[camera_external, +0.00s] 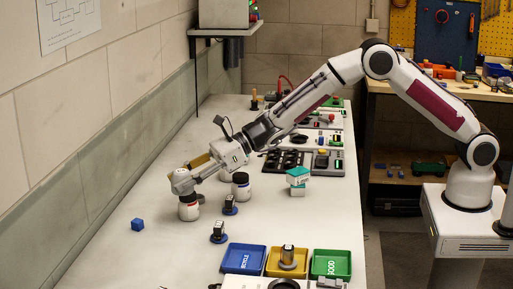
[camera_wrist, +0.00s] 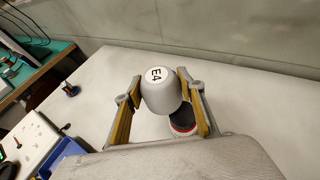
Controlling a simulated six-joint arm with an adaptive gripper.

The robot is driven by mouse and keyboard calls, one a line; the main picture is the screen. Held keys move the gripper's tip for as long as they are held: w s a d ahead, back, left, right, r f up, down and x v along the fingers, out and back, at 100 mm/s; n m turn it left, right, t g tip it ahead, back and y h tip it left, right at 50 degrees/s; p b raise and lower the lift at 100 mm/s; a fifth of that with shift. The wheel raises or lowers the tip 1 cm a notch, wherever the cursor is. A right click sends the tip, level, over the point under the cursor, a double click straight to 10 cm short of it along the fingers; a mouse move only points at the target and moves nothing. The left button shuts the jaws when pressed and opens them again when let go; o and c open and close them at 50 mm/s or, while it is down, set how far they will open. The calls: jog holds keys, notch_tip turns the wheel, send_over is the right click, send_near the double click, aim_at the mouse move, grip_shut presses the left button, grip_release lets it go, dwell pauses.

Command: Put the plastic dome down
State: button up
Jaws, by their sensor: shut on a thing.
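The plastic dome (camera_wrist: 160,97) is grey, with a round white label reading E4 on top. My gripper (camera_wrist: 163,88) is shut on it, with a yellow-lined finger on each side. In the external view my gripper (camera_external: 190,177) is low over the left part of the bench, near a white jar with a dark top (camera_external: 188,210). That jar's dark, red-edged part also shows in the wrist view (camera_wrist: 183,121), partly hidden behind the dome. Whether the dome touches the jar or the bench cannot be told.
A second white jar (camera_external: 241,188) stands right of my gripper, with small dark parts on blue bases (camera_external: 230,206) (camera_external: 218,233) nearby. A blue cube (camera_external: 137,225) lies at the left. Blue (camera_external: 238,271), yellow (camera_external: 272,272) and green (camera_external: 344,275) trays stand in front. The bench between has clear patches.

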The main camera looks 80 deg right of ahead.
jog(key=s+a+n+g+y, duration=0.2)
jog(key=s+a, duration=0.2)
jog(key=a, duration=0.9)
jog(key=shift+a+r+n, duration=0.3)
jog(key=shift+r, duration=0.05)
jog(key=shift+s+f, duration=0.1)
jog(key=shift+f, duration=0.05)
send_over(187, 252)
jog(key=shift+f, duration=3)
jog(key=shift+d+f, duration=0.1)
jog(key=shift+f, duration=1.8)
jog(key=shift+f, duration=0.1)
jog(key=o, duration=1.1)
